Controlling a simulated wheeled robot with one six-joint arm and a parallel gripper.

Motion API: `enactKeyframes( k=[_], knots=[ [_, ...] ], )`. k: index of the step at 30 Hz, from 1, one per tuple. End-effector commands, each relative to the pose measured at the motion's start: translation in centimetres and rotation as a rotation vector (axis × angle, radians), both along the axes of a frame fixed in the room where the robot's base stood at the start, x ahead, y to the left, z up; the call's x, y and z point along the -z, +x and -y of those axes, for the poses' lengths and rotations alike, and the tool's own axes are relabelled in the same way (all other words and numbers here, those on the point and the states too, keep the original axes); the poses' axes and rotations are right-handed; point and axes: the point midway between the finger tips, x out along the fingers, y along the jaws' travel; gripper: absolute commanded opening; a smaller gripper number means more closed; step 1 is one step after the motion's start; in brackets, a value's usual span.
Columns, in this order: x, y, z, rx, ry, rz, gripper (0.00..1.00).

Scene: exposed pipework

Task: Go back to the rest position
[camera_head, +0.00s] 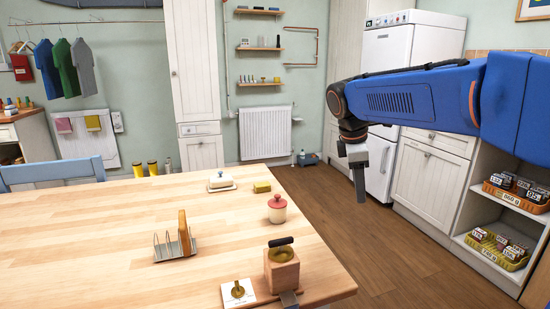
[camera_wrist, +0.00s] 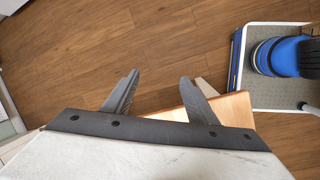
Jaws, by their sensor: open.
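My blue arm reaches in from the right in the head view. My gripper (camera_head: 373,178) hangs down over the wooden floor, to the right of the table and in front of the white cabinets. A corner of a pale wooden top lies beneath the right finger.
The wooden table (camera_head: 100,232) fills the lower left. Shelves with baskets (camera_head: 497,252) stand right. Floor between is clear.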

Motion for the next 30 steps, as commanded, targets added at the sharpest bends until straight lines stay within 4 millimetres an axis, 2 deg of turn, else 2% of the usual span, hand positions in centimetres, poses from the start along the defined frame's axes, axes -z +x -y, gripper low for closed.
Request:
enactKeyframes(
  k=[1,3,14,24,30],
  knots=[
    [0.1,-1.7,0.8,0.052,0.022,0.022,0.52],
    [0.4,-3.8,1.5,0.131,0.059,0.051,0.52],
    [3.7,-14.2,4.4,0.539,0.246,0.188,0.52],
    [9.0,-23.4,5.7,0.939,0.434,0.296,0.52],
    [12.5,-27.7,5.9,1.153,0.536,0.343,0.52]
  ],
)
